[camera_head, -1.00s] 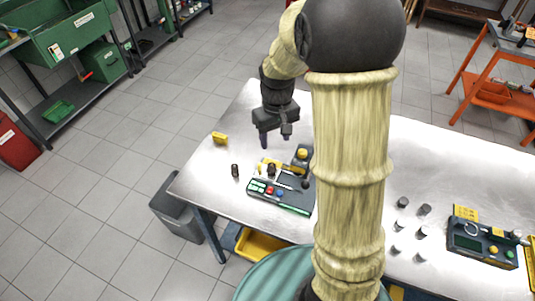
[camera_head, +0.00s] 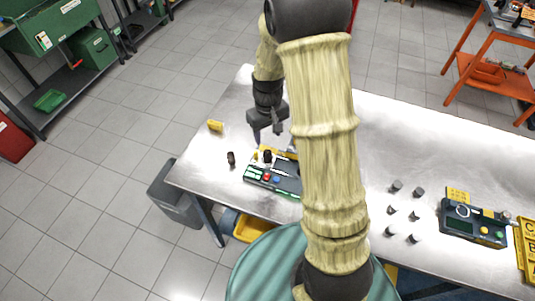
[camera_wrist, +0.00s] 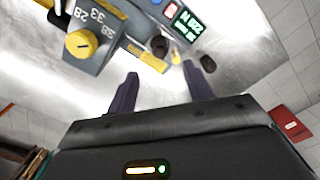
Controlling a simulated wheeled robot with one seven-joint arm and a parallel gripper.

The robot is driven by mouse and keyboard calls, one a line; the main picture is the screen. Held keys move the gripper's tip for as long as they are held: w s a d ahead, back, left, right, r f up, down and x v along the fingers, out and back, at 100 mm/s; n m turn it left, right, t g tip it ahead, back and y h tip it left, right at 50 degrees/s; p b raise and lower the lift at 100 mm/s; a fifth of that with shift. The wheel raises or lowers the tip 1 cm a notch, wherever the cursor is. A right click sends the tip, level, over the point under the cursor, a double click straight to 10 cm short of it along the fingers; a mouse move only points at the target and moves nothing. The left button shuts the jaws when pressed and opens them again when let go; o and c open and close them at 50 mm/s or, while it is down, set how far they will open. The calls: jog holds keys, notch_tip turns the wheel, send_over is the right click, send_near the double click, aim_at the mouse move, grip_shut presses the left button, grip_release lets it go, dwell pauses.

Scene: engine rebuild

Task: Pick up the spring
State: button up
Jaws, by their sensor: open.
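A small dark upright cylinder, which looks like a spring (camera_head: 231,158), stands on the metal table just left of a tester (camera_head: 262,179). In the wrist view this dark piece (camera_wrist: 208,63) is beyond the right fingertip, apart from the tester. A second dark round piece (camera_wrist: 160,45) sits at the tester's edge; I cannot tell whether it is also a spring. My gripper (camera_head: 267,135) is open and empty, pointing down above the table behind the tester. In the wrist view both fingers (camera_wrist: 160,72) are spread, with nothing between them. My arm partly hides the tester's right side.
Several grey cylinders (camera_head: 396,187) and another device (camera_head: 474,225) are on the right. The table's far left part is clear.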

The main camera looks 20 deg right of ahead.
jog(key=p, duration=0.1)
send_over(268, 152)
jog(key=s, duration=0.1)
jog(key=shift+s+a+f, duration=0.1)
jog(key=shift+f, duration=1.25)
jog(key=shift+s+a+f, duration=0.1)
jog(key=shift+f, duration=1.25)
jog(key=shift+f, duration=0.15)
jog(key=shift+w+f+p, duration=0.2)
jog(key=shift+f+p, duration=1.2)
jog(key=shift+f, duration=1.05)
jog(key=shift+c, duration=0.2)
jog(key=c, duration=1)
